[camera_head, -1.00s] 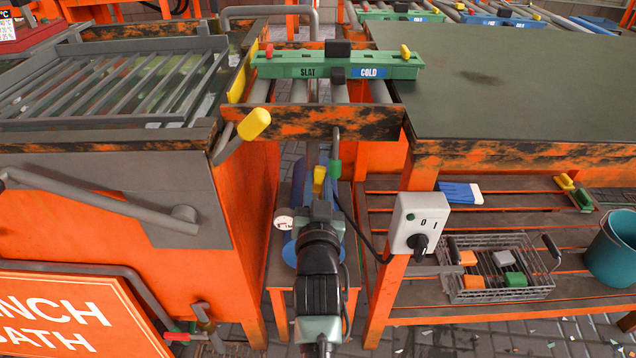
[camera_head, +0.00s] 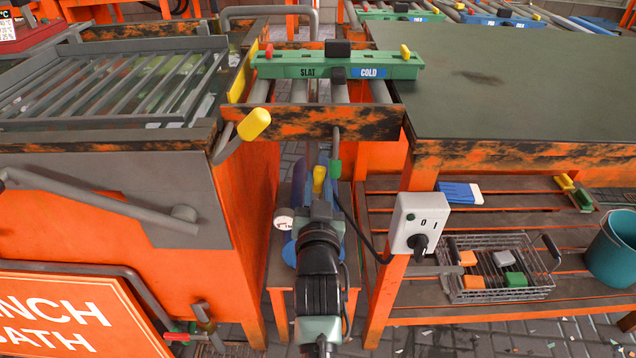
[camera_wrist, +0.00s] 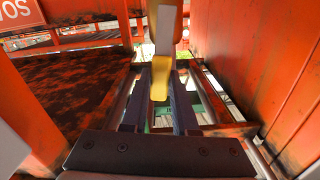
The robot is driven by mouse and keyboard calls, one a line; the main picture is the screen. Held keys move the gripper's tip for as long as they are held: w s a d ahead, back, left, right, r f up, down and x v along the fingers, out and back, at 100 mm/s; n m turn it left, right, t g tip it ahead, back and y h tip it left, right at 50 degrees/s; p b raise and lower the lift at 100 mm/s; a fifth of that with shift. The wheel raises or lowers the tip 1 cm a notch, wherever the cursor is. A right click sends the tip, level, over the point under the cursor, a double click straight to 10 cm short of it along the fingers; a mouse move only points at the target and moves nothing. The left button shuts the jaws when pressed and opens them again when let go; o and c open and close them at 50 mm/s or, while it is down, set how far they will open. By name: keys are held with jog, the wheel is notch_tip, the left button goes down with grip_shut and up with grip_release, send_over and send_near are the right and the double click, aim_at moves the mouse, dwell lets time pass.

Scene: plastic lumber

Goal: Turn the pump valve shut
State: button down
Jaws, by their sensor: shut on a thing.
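The pump valve shows as a yellow handle (camera_head: 319,178) above the blue pump (camera_head: 299,195), in the gap between the orange tank and the bench. In the wrist view the yellow handle (camera_wrist: 160,80) stands between my two dark fingers. My gripper (camera_wrist: 162,98) is shut on this handle. In the head view my arm comes up from the bottom edge and its end hides most of the pump and the lower part of the handle. A round white gauge (camera_head: 284,223) sits at the pump's left. The valve body and the exact handle angle are hard to tell.
A switch box (camera_head: 417,224) with a black knob is on the bench leg to the right, its cable running toward the pump. A yellow-gripped lever (camera_head: 254,124) juts from the tank (camera_head: 258,230). A green slat (camera_head: 337,66) lies across rollers above. Orange walls flank my gripper closely.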

jog(key=shift+d+f, duration=0.1)
dwell(0.5)
jog(key=d+f+m+b, duration=0.3)
jog(key=d+f+m, duration=0.2)
jog(key=m, duration=1.1)
jog(key=shift+d+f, duration=0.15)
jog(key=shift+f, duration=0.65)
jog(key=c, duration=0.7)
grip_release()
jog(key=shift+s+r, duration=0.1)
jog(key=s+p, duration=0.2)
jog(key=s, duration=1)
jog(key=shift+s, duration=0.4)
